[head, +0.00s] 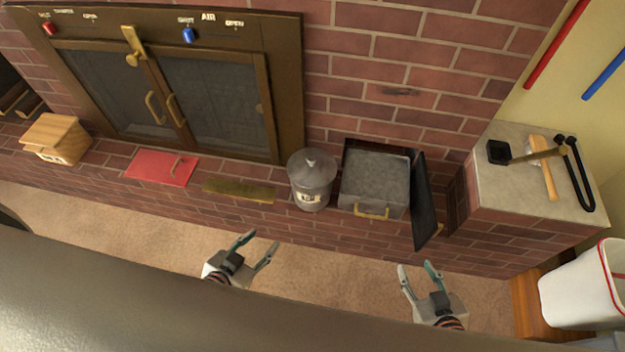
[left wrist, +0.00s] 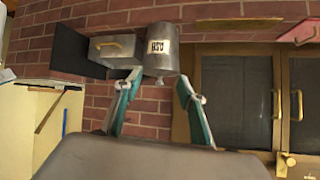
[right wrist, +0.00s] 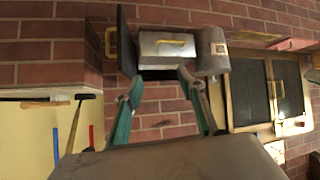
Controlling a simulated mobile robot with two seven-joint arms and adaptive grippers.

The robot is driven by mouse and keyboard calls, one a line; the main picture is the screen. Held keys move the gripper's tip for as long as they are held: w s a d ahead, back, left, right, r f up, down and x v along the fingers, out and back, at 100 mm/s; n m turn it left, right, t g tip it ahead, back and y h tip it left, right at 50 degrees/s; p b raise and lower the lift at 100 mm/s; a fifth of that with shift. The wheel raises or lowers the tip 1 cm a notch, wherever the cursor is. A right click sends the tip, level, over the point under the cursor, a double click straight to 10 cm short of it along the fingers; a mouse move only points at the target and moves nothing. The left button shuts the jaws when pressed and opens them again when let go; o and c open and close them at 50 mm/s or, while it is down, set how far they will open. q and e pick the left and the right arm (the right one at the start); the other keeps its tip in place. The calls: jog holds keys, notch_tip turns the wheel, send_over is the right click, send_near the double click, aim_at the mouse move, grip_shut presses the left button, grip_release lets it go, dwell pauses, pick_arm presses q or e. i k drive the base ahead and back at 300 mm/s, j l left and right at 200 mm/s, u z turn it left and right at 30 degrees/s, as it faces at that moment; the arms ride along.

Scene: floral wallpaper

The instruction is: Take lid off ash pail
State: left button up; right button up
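The ash pail (head: 312,191) is a grey metal bucket with a pale label, standing upright on the brick hearth ledge. Its grey lid (head: 311,165) with a small knob sits on top. In the left wrist view the pail (left wrist: 163,62) appears upside down between and beyond the fingers; in the right wrist view the pail (right wrist: 212,52) is beyond the right finger. My left gripper (head: 262,246) is open and empty, in front of the ledge, left of the pail. My right gripper (head: 416,268) is open and empty, in front of the ledge, right of the pail.
A grey ash drawer (head: 373,180) with a brass handle stands in an opening right of the pail, its dark door (head: 424,198) swung open. A brass strip (head: 239,190) and red panel (head: 162,168) lie left. Tools rest on a brick block (head: 510,200); a white bin (head: 580,290) stands right.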

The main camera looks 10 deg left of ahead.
aim_at(309, 167)
jog(key=j+z, duration=0.2)
jog(key=j, duration=0.75)
jog(key=j+z, duration=0.25)
jog(key=j, duration=0.65)
jog(key=j+z, duration=0.2)
jog(key=j, duration=0.75)
